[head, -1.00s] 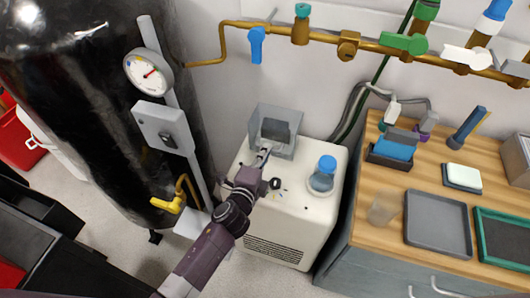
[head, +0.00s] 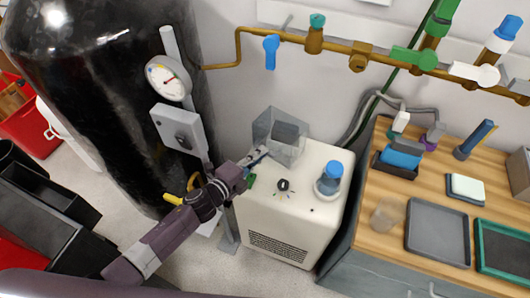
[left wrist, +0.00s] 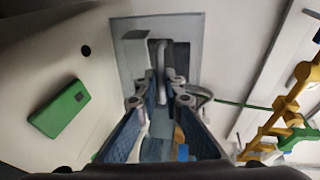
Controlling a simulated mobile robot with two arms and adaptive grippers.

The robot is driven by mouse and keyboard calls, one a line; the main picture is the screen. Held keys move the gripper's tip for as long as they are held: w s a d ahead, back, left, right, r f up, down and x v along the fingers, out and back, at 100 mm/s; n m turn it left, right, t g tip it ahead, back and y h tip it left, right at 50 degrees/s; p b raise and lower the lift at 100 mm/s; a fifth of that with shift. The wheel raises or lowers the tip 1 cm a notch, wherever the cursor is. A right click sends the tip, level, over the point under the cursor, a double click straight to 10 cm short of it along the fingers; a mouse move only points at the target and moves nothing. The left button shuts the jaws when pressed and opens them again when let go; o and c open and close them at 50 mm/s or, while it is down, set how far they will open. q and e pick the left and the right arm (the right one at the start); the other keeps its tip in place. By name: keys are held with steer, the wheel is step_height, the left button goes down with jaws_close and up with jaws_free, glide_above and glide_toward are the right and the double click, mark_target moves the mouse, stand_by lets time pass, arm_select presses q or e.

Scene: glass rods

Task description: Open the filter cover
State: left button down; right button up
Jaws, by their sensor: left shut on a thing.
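The filter cover (head: 264,127) is a grey, see-through box-shaped piece at the back left of the white machine's top (head: 312,160). A darker grey block shows through it. My left gripper (head: 260,153) is at the cover's front left side. In the left wrist view, its two fingers (left wrist: 160,100) close in on a grey looped handle (left wrist: 165,58) in front of the cover panel (left wrist: 193,30). The gripper is shut on this handle; the exact contact is partly hidden. My right gripper is not in view.
A green block (left wrist: 61,109) is close to the gripper. A black tank (head: 110,90) stands left, a wooden bench (head: 385,250) right, brass piping (head: 385,50) behind.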

arm_select(q)
steer(key=c, duration=2)
jaws_free()
steer(key=shift+c, duration=0.2)
steer(key=v, duration=1.2)
